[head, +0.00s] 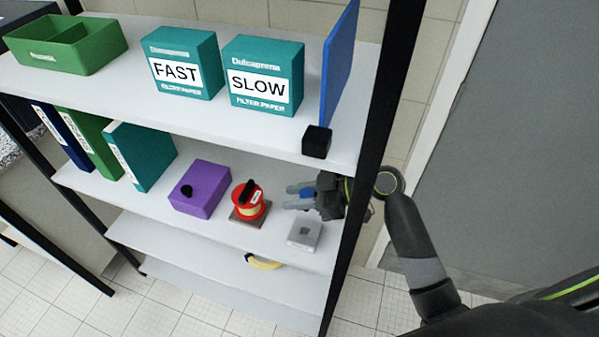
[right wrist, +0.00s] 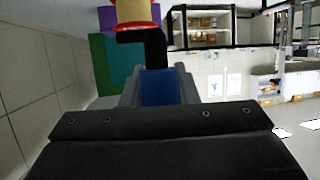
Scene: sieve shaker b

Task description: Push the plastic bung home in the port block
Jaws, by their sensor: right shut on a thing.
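A purple block (head: 201,190) stands on the middle shelf with a small black knob (head: 186,191) standing out of its face; it looks like the port block and bung, but I cannot tell how deep the knob sits. My right gripper (head: 289,197) is over the shelf, to the right of the purple block and apart from it, its fingers pointing left. A blue piece shows between its fingers in the right wrist view (right wrist: 159,87), and the gripper is shut on it. The purple block also shows at the top of the right wrist view (right wrist: 105,18). My left gripper is not in view.
A red and yellow round device (head: 249,203) with a black handle stands between the purple block and my right gripper. A pale grey block (head: 304,233) sits below the gripper. A black cube (head: 316,142) is on the upper shelf edge. A black rack post (head: 375,120) stands at right.

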